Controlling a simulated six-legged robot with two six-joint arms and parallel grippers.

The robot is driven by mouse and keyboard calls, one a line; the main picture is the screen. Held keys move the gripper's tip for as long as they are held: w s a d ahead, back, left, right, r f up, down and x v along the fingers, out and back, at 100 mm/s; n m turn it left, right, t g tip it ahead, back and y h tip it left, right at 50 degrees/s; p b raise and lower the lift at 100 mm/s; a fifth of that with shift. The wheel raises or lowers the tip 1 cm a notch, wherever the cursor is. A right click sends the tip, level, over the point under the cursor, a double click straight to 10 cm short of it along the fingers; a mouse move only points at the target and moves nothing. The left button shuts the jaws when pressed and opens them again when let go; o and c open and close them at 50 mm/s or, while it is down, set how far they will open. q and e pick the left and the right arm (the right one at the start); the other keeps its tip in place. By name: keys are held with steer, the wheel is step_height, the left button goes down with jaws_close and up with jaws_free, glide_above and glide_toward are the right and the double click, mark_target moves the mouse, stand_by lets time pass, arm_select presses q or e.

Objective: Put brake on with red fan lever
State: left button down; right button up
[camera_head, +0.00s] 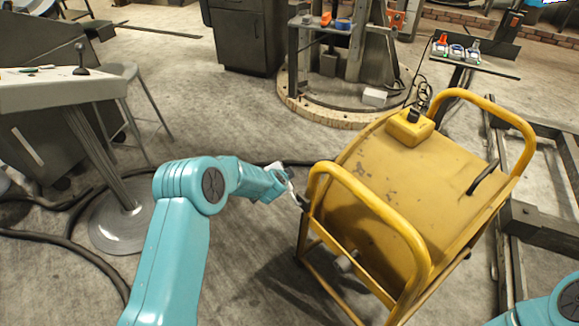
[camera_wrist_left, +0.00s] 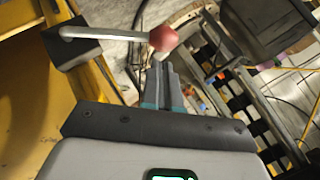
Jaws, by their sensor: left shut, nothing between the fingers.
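In the left wrist view a pale rod with a red knob (camera_wrist_left: 163,38) on its end sticks out from a dark block (camera_wrist_left: 72,42) on the yellow machine. My left gripper (camera_wrist_left: 161,68) is shut and empty, with its fingertips just below the red knob in the picture. I cannot tell whether they touch it. In the head view my left gripper (camera_head: 287,182) is at the left side of the yellow machine (camera_head: 400,165), by the end of its tube frame. The lever is too small to make out clearly there. My right gripper is out of the picture.
A round-based table (camera_head: 50,92) stands at the left, with dark cables on the floor near it. A metal stand on a round base (camera_head: 350,118) is behind the machine. A small table (camera_head: 475,65) with coloured items stands at the back right. Rails run along the right.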

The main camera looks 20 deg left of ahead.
arm_select(q)
steer(key=shift+w+a+f+h+p, duration=0.2)
steer(key=shift+w+a+f+p, duration=0.15)
steer(key=shift+a+p, duration=0.2)
steer(key=shift+w+a+f+h+p, duration=0.2)
steer(key=shift+a+f+p, duration=0.15)
steer(key=shift+a+p, duration=0.15)
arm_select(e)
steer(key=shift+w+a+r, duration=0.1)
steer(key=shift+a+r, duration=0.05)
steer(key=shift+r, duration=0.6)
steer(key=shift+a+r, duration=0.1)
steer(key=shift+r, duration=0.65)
arm_select(q)
steer(key=shift+f, duration=0.1)
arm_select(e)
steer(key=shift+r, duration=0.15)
